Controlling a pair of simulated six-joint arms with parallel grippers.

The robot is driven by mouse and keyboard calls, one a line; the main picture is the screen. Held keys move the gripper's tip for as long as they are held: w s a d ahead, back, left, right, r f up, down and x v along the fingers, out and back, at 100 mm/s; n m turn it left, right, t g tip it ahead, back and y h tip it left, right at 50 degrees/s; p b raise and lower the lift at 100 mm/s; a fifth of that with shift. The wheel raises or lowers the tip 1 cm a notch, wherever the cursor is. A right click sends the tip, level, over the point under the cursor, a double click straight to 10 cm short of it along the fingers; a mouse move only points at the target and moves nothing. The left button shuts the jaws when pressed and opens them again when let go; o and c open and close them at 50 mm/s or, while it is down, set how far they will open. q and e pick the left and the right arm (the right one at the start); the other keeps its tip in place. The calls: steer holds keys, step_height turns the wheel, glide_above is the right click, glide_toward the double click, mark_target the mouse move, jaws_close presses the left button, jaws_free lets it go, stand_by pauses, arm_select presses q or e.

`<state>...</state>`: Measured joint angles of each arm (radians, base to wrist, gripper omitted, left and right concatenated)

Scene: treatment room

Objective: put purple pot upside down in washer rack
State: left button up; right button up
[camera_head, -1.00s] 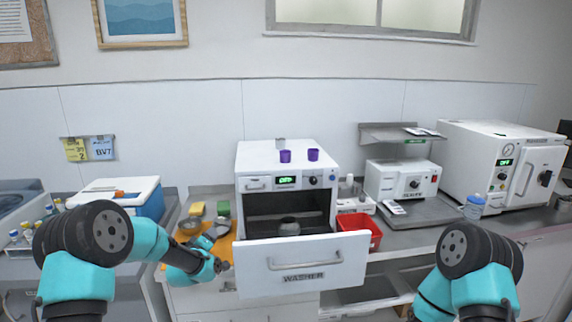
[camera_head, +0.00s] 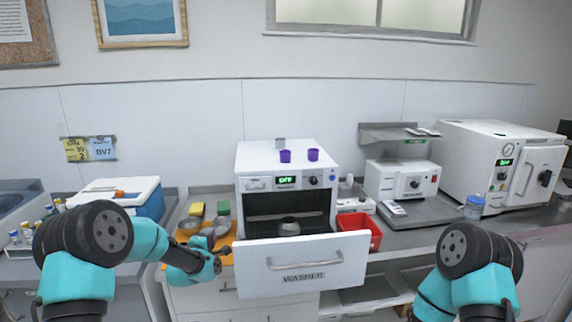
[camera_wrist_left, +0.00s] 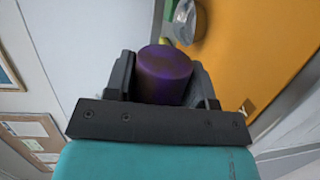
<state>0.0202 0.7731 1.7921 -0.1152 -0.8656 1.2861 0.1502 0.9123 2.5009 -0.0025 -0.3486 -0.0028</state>
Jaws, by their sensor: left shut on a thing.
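In the left wrist view a purple pot (camera_wrist_left: 165,76) sits between the two fingers of my left gripper (camera_wrist_left: 163,85), which is shut on it. I cannot tell for sure whether its near end is the base or the mouth. In the head view my left gripper (camera_head: 220,262) is beside the left edge of the washer drawer, and the held pot is hidden there. The washer (camera_head: 286,160) is a white box with its labelled front drawer (camera_head: 303,265) pulled out. A grey round item (camera_head: 289,226) is inside; the rack is hard to make out. My right gripper is out of view.
Two small purple cups (camera_head: 285,156) (camera_head: 313,154) stand on the washer top. Metal bowls (camera_head: 189,226) and sponges (camera_head: 196,209) lie on an orange mat (camera_head: 184,238) left of the washer. A red bin (camera_head: 375,233) is close on its right.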

arm_select(q)
steer(key=n, duration=1.8)
steer(key=shift+f, duration=3.05)
steer(key=shift+f, duration=0.3)
